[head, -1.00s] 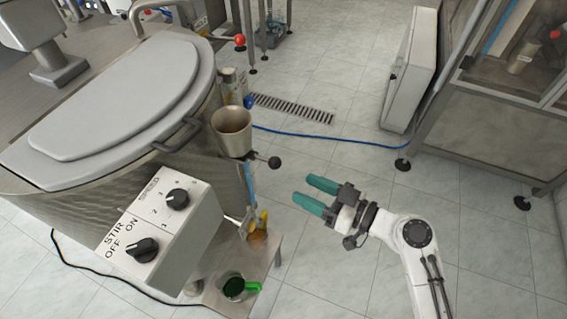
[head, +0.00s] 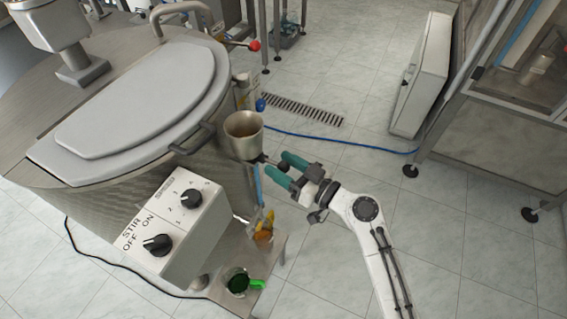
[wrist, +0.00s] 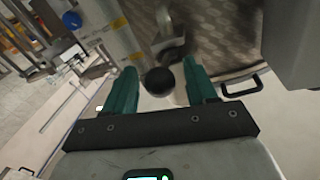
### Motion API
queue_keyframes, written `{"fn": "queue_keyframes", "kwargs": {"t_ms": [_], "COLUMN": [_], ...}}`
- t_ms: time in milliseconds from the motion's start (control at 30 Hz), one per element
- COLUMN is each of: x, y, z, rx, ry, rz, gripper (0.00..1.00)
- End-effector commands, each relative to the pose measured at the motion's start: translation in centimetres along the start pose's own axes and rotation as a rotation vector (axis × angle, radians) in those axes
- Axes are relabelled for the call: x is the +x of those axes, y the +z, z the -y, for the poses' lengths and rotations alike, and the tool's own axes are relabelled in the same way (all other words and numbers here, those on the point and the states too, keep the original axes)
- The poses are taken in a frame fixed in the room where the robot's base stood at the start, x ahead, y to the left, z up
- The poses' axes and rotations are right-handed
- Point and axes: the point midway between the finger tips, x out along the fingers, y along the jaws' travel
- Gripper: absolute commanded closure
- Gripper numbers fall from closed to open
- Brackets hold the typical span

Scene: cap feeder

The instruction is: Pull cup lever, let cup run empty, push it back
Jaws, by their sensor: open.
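The metal cup (head: 243,138) stands upright at the side of the large steel vat. A short dark lever (head: 262,158) sticks out below the cup's right side. My gripper (head: 277,165), with teal fingers, is at the lever from the right. In the wrist view, the lever's black ball knob (wrist: 159,81) sits between the open fingers (wrist: 160,70), with gaps on both sides. The fingers are not closed on it. In the head view the knob is mostly hidden by the fingers. The inside of the cup looks empty, but its bottom is hard to see.
A control box (head: 178,225) with two black knobs is left of the arm. Below the cup, a small shelf (head: 225,294) holds a green-handled jug (head: 238,281) and something orange. A red-tipped lever (head: 254,45) is behind.

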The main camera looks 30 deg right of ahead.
Motion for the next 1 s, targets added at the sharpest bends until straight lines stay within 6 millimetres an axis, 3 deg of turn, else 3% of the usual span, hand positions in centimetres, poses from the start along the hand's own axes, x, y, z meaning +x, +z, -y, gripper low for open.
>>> {"fn": "queue_keyframes", "kwargs": {"t_ms": [267,867,1000], "x": [0.13,0.1,0.1], "y": [0.05,0.05,0.04], "z": [0.01,0.0,0.0], "rx": [0.0,0.0,0.0], "ry": [0.0,0.0,0.0], "rz": [0.001,0.001,0.001], "gripper": [0.43,1.0,1.0]}}
